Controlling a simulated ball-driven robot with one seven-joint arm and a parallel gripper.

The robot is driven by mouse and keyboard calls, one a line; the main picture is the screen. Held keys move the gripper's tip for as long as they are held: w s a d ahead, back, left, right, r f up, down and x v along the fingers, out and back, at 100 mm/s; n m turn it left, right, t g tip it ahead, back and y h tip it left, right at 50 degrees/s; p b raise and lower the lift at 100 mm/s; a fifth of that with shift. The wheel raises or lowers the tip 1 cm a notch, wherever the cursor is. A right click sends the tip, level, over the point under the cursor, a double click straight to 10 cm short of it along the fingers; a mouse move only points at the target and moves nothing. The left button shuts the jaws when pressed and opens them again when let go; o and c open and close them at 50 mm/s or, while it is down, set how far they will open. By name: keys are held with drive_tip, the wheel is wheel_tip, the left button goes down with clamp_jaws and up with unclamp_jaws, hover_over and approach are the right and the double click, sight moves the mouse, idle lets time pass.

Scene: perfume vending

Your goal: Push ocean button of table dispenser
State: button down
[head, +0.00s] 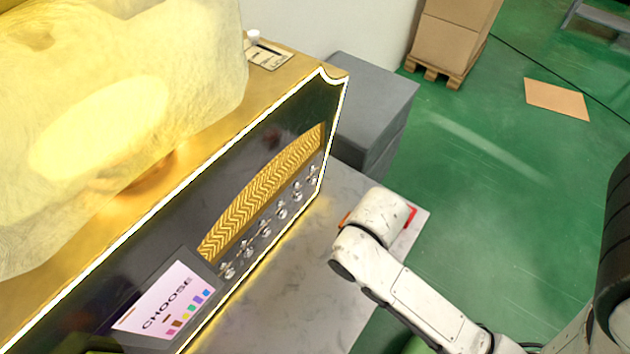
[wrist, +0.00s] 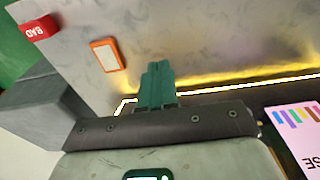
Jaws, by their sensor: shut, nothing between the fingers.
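The table dispenser (head: 130,235) has a dark front panel with a lit white edge and a gold top. Its screen (head: 165,303) reads "CHOOSE" and shows several small coloured squares, blue among them; no label saying ocean is legible. In the wrist view, part of the screen (wrist: 295,138) shows at the right, with coloured bars and the letters "SE". My gripper (wrist: 158,68) has green fingers shut together and empty, seen against the tabletop and the lit edge, left of the screen. In the head view my white arm is right of the dispenser, and the fingers are hidden.
Several chrome nozzles (head: 266,230) line the panel below a gold herringbone strip (head: 262,190). On the grey tabletop (head: 290,290) lie an orange-framed item (wrist: 104,55) and a red "BAD" block (wrist: 38,28). A grey box (head: 370,100) stands behind.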

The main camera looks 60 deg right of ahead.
sight(313, 181)
drive_tip(key=shift+d, duration=0.1)
drive_tip(key=w+d+f+m+t+y+p, duration=0.2)
drive_tip(key=w+d+f+m+t, duration=0.1)
drive_tip(key=d, duration=0.4)
drive_tip(key=w+d+f+m+t+y+p, duration=0.1)
drive_tip(key=w+d+f+m+t, duration=0.3)
drive_tip(key=d+m, duration=0.4)
drive_tip(key=shift+w+f+t+y+p, duration=0.25)
drive_tip(key=shift+f+t+y+p, duration=0.2)
drive_tip(key=shift+t+p, duration=0.2)
drive_tip(key=w+b, duration=0.2)
drive_tip(key=w, duration=0.6)
drive_tip(key=shift+w+d+b, duration=0.15)
drive_tip(key=shift+w+b, duration=0.15)
drive_tip(key=shift+w, duration=0.1)
drive_tip(key=shift+w, duration=0.1)
idle(1.1)
drive_tip(key=shift+w, duration=0.3)
